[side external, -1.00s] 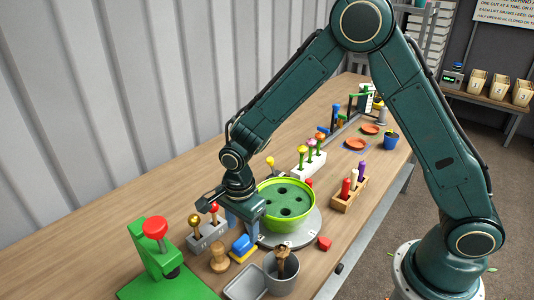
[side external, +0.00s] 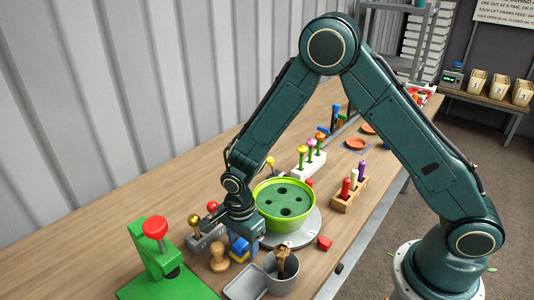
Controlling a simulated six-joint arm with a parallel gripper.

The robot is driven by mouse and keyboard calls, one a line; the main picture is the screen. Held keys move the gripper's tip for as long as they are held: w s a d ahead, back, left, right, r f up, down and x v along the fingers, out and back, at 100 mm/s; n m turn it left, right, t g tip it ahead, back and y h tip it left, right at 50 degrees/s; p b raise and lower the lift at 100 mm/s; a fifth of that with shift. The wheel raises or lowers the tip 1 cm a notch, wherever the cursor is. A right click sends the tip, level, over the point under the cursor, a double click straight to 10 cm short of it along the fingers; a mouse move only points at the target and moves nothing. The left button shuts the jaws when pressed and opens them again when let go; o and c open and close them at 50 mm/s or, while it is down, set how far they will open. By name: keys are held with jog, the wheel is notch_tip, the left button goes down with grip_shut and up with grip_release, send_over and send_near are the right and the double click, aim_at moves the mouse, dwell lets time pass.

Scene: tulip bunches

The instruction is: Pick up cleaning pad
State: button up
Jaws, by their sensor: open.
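The cleaning pad (side external: 239,256), blue on top with a yellow base, lies on the wooden bench in front of the green-rimmed bowl. My gripper (side external: 244,246) points down right at the pad, its blue fingers low around the pad's upper part. The fingers are open. They hide part of the pad, and I cannot tell whether they touch it.
The lime bowl (side external: 284,201) on its grey round plate stands close behind the gripper. A grey cup (side external: 282,275), a grey tray (side external: 245,283), a wooden knob (side external: 218,258) and a grey block with knobs (side external: 205,238) crowd around. A green press (side external: 165,265) stands at left.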

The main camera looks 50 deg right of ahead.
aim_at(242, 242)
dwell(0.4)
jog(key=c, duration=1)
jog(key=shift+r, duration=0.1)
jog(key=shift+c, duration=0.2)
notch_tip(242, 242, up, 20)
dwell(0.5)
